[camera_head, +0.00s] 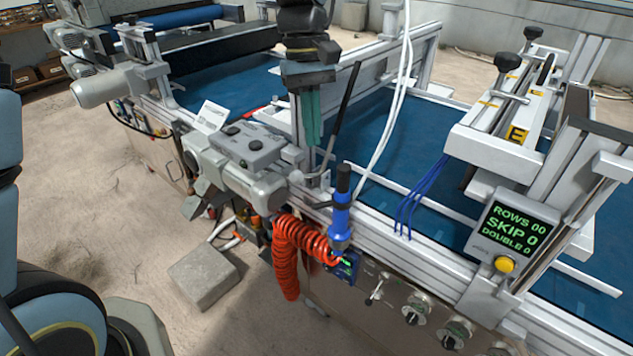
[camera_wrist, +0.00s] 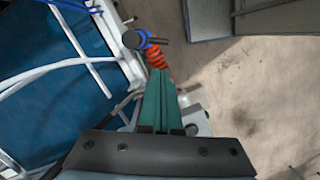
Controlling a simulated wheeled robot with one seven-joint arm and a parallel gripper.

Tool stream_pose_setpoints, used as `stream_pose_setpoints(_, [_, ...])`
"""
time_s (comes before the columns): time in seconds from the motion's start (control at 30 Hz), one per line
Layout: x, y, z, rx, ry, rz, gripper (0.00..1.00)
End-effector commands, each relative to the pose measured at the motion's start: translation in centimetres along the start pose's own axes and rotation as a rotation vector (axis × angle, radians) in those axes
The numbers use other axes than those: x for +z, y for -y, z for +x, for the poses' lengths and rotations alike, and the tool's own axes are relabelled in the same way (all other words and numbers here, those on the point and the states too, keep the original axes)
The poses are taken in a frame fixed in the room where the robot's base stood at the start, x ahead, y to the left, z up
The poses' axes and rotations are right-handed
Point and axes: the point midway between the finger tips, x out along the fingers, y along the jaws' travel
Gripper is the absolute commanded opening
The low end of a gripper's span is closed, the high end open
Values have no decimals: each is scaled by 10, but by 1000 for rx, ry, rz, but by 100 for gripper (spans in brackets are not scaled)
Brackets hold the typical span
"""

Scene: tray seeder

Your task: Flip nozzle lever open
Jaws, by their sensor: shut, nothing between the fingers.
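My gripper (camera_head: 314,138) points down over the near side rail of the seeder, its teal fingers shut and empty. The fingers also show shut in the wrist view (camera_wrist: 158,75). A blue nozzle tool with a black top (camera_head: 341,208) stands upright at the rail, right of and below my fingertips and apart from them. It also shows in the wrist view, just beyond the fingertips (camera_wrist: 136,40). A slanted dark rod (camera_head: 346,108) rises just right of the fingers. I cannot tell for certain which part is the nozzle lever, or its position.
A red coiled hose (camera_head: 290,250) hangs below the nozzle tool. A grey motor box (camera_head: 245,150) is left of my gripper. White hoses (camera_head: 392,110) cross the blue belt (camera_head: 430,150) to the right. Several panel knobs (camera_head: 414,312) and a counter display (camera_head: 508,235) are lower right.

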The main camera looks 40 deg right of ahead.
Motion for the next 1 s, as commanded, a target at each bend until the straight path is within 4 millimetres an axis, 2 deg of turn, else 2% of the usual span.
stream_pose_setpoints(0.3, [2, 0, 66, -4, 4, 1, 0])
stream_pose_setpoints(0.5, [1, 0, 98, -2, 2, 1, 0])
stream_pose_setpoints(0.7, [0, 0, 112, -1, 1, 1, 0])
stream_pose_setpoints(1.0, [0, 0, 115, 0, 0, 1, 0])
